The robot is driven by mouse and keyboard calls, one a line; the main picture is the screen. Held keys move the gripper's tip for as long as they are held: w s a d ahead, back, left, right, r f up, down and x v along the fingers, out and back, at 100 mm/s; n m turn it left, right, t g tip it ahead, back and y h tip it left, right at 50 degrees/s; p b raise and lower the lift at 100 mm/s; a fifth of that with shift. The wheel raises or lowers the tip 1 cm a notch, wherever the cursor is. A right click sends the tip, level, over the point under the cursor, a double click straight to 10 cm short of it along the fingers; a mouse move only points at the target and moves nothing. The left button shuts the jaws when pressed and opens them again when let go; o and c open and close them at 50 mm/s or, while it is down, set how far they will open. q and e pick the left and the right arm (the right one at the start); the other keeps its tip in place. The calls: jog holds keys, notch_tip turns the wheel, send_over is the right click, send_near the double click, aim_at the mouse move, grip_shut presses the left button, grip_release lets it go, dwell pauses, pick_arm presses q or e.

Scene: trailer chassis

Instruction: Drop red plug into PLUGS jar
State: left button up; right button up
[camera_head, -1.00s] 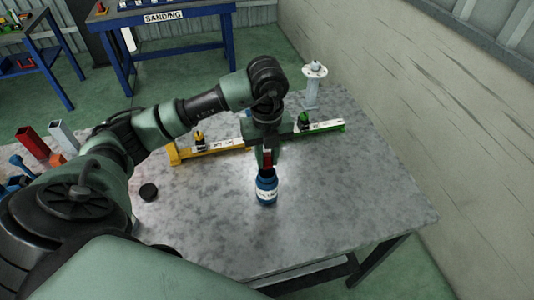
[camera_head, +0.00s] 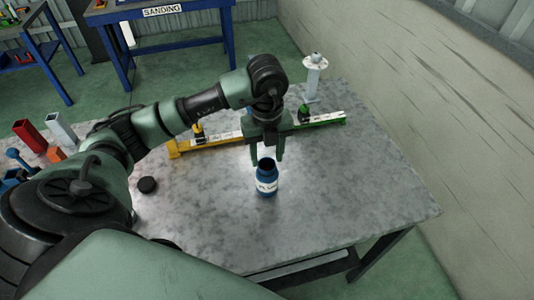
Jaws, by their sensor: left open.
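The blue jar (camera_head: 267,178) with a white label stands upright and uncapped on the grey table, its dark mouth facing up. My left gripper (camera_head: 268,160) is just above and behind the jar's mouth, its two fingers apart and empty. The red plug does not show now; the inside of the jar is too dark to see into. My right gripper is not in view.
A black round lid (camera_head: 147,185) lies left of the jar. A yellow and green beam (camera_head: 225,144) lies behind my gripper. A white flanged post (camera_head: 313,78) stands at the back. Red and grey tubes (camera_head: 30,136) are at the left. The table's right side is clear.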

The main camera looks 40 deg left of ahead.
pick_arm(q)
jog(key=shift+r, duration=0.1)
notch_tip(320, 180, up, 7)
jog(key=p, duration=0.4)
jog(key=shift+p, duration=0.4)
